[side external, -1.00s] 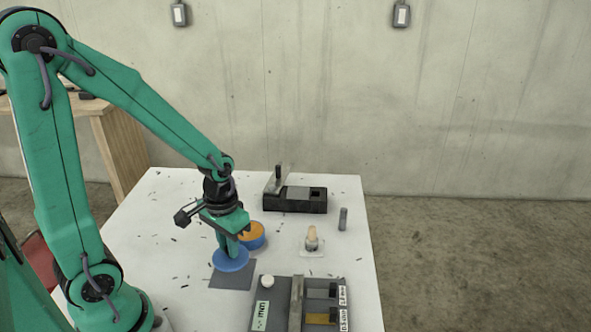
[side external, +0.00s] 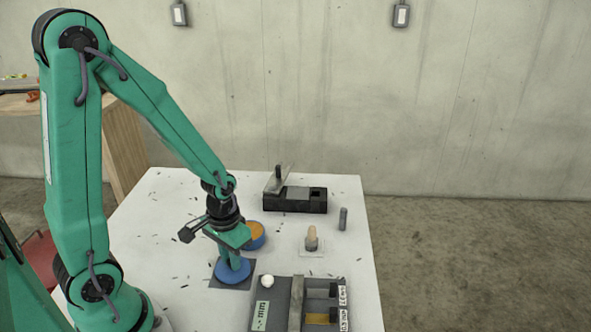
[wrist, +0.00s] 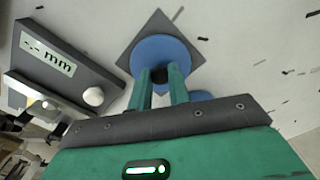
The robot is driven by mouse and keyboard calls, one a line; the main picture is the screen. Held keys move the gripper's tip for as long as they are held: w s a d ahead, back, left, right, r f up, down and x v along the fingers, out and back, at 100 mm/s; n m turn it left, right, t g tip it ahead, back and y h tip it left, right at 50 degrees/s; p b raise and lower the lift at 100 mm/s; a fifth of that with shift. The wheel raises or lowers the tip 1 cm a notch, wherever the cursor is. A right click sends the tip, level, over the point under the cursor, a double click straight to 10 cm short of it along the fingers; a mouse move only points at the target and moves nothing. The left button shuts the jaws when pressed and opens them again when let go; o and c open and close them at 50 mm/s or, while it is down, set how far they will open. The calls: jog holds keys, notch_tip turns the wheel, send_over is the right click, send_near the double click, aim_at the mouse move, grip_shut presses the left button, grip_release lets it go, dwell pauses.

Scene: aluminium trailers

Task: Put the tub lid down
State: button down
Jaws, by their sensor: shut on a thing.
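The blue round tub lid (side external: 227,276) is at or just above a dark square mat (side external: 247,284) on the white table; I cannot tell if it touches. The open blue tub (side external: 257,243) with orange contents stands just behind my gripper.
A black box (side external: 296,205), a peg on a clear base (side external: 311,240) and a grey cylinder (side external: 343,218) stand farther back. The table's left side has only scattered dark slivers.

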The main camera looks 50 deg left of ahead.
jog(key=shift+f, duration=0.4)
jog(key=c, duration=1.3)
grip_release()
jog(key=shift+r, duration=0.1)
jog(key=shift+r, duration=6.35)
notch_tip(320, 180, up, 9)
jog(key=m+t, duration=0.2)
jog(key=t, duration=0.3)
send_over(227, 281)
jog(key=shift+s+d+r+t, duration=0.15)
jog(key=shift+s+r+t, duration=0.15)
jog(key=shift+s+r, duration=0.15)
